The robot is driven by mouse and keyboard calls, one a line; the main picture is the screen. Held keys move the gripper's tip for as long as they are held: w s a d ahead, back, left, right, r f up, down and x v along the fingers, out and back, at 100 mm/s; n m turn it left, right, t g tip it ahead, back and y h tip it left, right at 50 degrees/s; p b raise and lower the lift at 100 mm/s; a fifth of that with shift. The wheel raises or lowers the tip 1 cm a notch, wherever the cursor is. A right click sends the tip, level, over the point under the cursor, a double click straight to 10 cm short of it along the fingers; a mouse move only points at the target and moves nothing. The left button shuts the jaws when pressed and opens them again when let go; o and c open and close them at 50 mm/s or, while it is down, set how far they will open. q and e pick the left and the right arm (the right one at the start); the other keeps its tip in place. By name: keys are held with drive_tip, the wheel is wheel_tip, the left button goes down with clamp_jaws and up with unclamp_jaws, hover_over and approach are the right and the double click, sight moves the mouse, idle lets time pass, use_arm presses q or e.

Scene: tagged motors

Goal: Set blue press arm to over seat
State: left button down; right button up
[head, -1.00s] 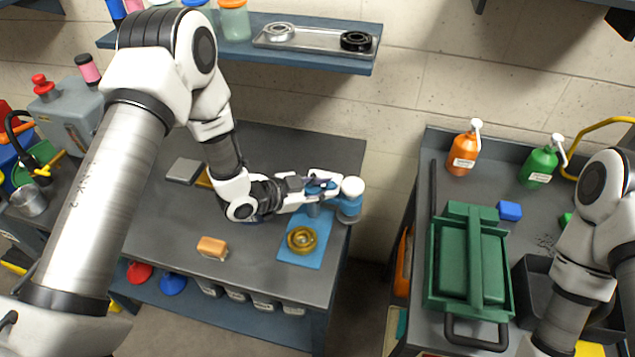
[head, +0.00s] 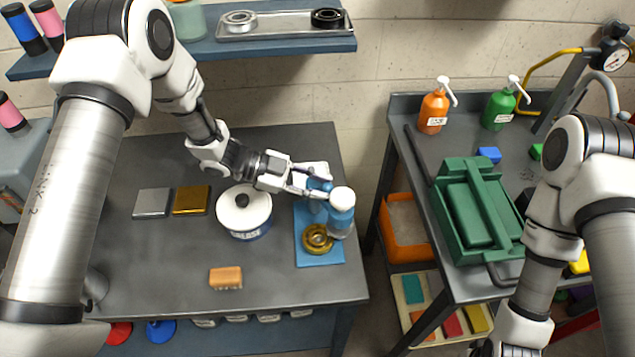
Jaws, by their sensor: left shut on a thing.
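The blue press stands at the right end of the left bench. Its blue base plate (head: 320,257) carries a round gold seat (head: 317,239) near the front. The blue press arm (head: 318,184) is at the back of the plate, partly hidden by my fingers. A blue, white-topped cylinder (head: 341,206), apparently the arm's head, is behind and right of the seat, not squarely over it. My left gripper (head: 316,186) is shut on the blue press arm.
A white grease pot (head: 243,222) stands close left of the press, under my left forearm. An orange block (head: 226,277) and silver (head: 152,203) and gold (head: 191,200) plates lie on the bench. A floor gap separates the right bench, which holds a green box (head: 475,215).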

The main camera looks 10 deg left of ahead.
use_arm(q)
drive_tip(key=shift+s+a+f+m+g+y+b, duration=0.15)
drive_tip(key=shift+a+m+g+b, duration=0.15)
drive_tip(key=shift+m+g, duration=0.75)
drive_tip(key=shift+s+a+f+m+g+y+b, duration=0.15)
drive_tip(key=shift+m+g+b, duration=0.45)
drive_tip(key=shift+g, duration=0.7)
drive_tip(key=shift+a+f+m+g+y+b, duration=0.15)
drive_tip(key=shift+a+m+g+b, duration=0.1)
drive_tip(key=shift+m+g, duration=0.85)
drive_tip(key=c, duration=0.9)
unclamp_jaws()
drive_tip(key=shift+d+r, duration=0.1)
drive_tip(key=shift+r, duration=0.1)
drive_tip(key=v, duration=1.2)
